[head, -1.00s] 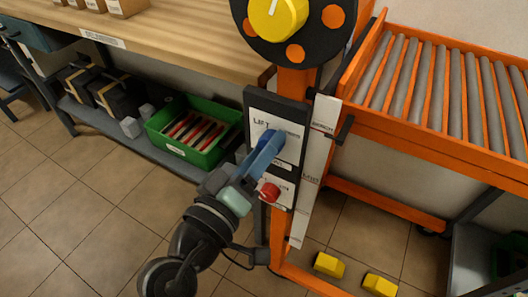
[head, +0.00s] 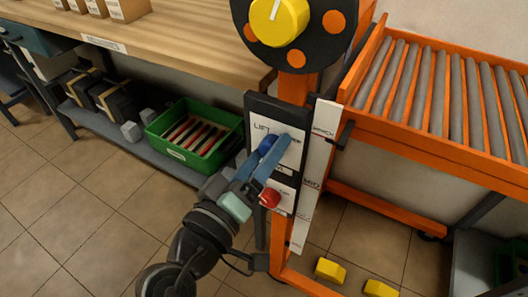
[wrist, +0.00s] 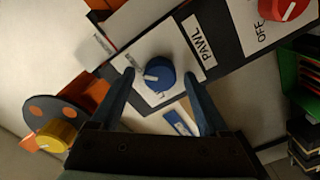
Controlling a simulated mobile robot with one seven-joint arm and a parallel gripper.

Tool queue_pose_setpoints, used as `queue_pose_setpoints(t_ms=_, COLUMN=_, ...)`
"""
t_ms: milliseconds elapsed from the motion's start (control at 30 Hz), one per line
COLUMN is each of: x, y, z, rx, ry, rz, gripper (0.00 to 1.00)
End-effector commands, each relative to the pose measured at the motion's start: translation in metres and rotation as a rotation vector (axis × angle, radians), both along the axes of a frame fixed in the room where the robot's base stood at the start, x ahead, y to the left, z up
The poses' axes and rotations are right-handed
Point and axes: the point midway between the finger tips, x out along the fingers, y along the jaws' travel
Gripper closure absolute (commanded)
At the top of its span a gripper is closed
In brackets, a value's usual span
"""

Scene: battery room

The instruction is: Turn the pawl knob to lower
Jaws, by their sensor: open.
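The blue pawl knob (head: 268,143) sits on a white plate on the dark upright panel (head: 249,106), near printed words of which LIFT is readable. In the wrist view the blue knob (wrist: 158,73) is beside a PAWL label, and its white pointer mark faces left in that picture. My gripper (wrist: 157,80) is open, with one finger on each side of the knob. I cannot tell whether the fingers touch it. In the head view my gripper (head: 270,152) reaches the panel from lower left and partly covers the plate.
A red knob (head: 270,197) is just below on the same panel; it also shows in the wrist view (wrist: 287,9) beside OFF. A yellow knob on a black disc (head: 279,20) is above. An orange roller rack (head: 420,165) stands right, a wooden bench (head: 180,50) left.

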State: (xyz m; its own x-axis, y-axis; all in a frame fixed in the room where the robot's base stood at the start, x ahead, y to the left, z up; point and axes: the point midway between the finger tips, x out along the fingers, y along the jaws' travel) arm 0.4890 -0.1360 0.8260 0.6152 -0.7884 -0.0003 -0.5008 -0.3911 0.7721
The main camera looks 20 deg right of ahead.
Motion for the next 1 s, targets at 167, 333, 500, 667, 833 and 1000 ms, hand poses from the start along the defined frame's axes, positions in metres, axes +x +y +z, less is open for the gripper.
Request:
queue_pose_setpoints(t_ms=167, x=-0.009, y=0.013, z=0.0, rx=0.0, ry=0.001, rz=0.003, gripper=0.21)
queue_pose_setpoints(t_ms=333, x=-0.031, y=0.041, z=0.001, rx=0.0, ry=0.002, rz=0.006, gripper=0.21)
queue_pose_setpoints(t_ms=500, x=-0.054, y=0.071, z=0.001, rx=0.002, ry=0.002, rz=0.006, gripper=0.21)
queue_pose_setpoints(t_ms=667, x=-0.07, y=0.091, z=0.001, rx=0.001, ry=0.001, rz=0.005, gripper=0.21)
queue_pose_setpoints(t_ms=833, x=-0.078, y=0.101, z=0.0, rx=0.0, ry=0.0, rz=0.001, gripper=0.21)
queue_pose_setpoints(t_ms=1000, x=-0.08, y=0.102, z=0.0, rx=0.001, ry=-0.001, rz=0.0, gripper=0.21)
